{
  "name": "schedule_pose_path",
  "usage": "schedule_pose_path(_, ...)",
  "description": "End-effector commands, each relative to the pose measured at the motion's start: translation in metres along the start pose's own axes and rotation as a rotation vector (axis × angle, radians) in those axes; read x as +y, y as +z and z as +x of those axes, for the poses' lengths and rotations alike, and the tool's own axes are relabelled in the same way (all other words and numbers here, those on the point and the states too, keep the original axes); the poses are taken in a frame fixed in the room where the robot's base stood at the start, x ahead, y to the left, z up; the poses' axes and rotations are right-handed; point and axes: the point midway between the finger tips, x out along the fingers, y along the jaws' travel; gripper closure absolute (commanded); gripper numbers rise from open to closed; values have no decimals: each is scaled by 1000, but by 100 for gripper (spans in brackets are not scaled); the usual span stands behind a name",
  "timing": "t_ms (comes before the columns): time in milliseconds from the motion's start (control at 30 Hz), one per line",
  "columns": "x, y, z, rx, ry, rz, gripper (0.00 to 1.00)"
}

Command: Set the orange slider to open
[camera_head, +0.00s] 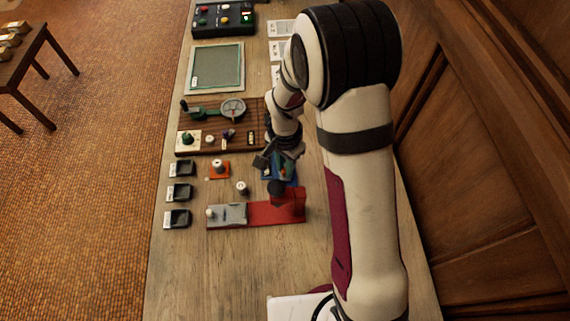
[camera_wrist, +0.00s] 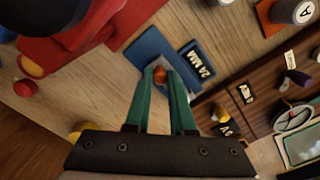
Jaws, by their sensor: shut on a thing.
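The orange slider (camera_wrist: 160,75) shows as a small orange knob on a grey plate over a blue base (camera_wrist: 152,48) in the wrist view. My gripper (camera_wrist: 161,80) has its two green fingers closed around the knob, one on each side. A dark label plate with pale lettering (camera_wrist: 198,66) sits beside the base; I cannot read it surely. In the head view the blue base (camera_head: 272,170) is partly hidden under my gripper (camera_head: 284,171), and the knob's position along its travel cannot be told.
A brown board with a handwheel (camera_head: 233,108) is beyond.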

Motion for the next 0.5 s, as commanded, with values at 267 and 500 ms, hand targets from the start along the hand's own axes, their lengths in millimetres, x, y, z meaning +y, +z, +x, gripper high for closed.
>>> schedule_pose_path(267,-1,0,-1,1,-2,0,100)
schedule_pose_path(500,10,10,-1,0,0,0,100)
